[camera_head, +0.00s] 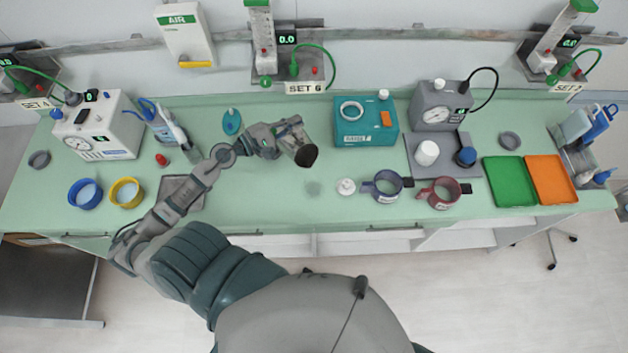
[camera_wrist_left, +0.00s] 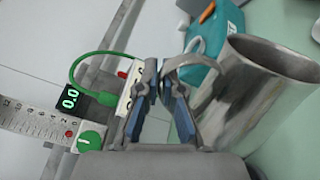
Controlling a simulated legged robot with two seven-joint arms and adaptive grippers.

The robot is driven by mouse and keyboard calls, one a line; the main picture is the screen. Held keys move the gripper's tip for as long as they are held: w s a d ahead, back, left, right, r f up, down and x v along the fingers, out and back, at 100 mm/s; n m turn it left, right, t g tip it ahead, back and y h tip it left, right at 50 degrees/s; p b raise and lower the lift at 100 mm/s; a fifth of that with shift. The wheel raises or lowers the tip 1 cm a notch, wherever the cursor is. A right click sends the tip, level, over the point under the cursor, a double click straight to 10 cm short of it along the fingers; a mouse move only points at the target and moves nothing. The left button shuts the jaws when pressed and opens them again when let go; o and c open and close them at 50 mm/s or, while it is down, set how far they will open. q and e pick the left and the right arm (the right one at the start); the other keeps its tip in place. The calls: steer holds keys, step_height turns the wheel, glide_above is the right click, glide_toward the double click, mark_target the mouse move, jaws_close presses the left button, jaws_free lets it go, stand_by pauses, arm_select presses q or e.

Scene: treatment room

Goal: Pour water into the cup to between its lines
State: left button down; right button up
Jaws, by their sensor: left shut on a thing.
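My left gripper (camera_head: 280,136) is shut on the handle of a metal jug (camera_head: 295,143), held above the left middle of the counter. In the head view the jug looks tilted, its dark mouth toward the front edge. The left wrist view shows the fingers (camera_wrist_left: 166,88) at the handle and the grey jug body (camera_wrist_left: 245,98) on the right. I cannot see whether it holds water. A teal box (camera_head: 366,136) with a round white-rimmed opening (camera_head: 352,111) stands right of the jug. Which vessel is the lined cup is unclear; no lines are readable. My right gripper is out of view.
A blue mug (camera_head: 388,187), a red mug (camera_head: 440,193) and a small white knobbed piece (camera_head: 346,186) stand near the front edge. A grey machine (camera_head: 440,104) and green tray (camera_head: 509,181) are farther right. Blue and yellow bowls stand left. Counter below the jug is clear.

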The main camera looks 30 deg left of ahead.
arm_select(q)
steer(key=shift+s+a+f, duration=0.1)
steer(key=shift+f, duration=0.15)
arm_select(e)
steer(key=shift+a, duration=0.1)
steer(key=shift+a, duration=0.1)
arm_select(q)
steer(key=shift+s+d+m, duration=0.1)
steer(key=shift+d+m, duration=0.3)
steer(key=shift+d, duration=0.1)
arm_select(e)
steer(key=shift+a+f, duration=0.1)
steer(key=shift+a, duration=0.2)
arm_select(q)
steer(key=shift+s+d+f, duration=0.1)
steer(key=shift+s, duration=0.05)
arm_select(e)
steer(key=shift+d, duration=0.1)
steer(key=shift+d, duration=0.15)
arm_select(q)
steer(key=shift+s+d+f+m, duration=0.1)
steer(key=shift+s+d+m, duration=0.2)
steer(key=shift+m, duration=0.3)
stand_by(1.5)
steer(key=shift+w, duration=0.1)
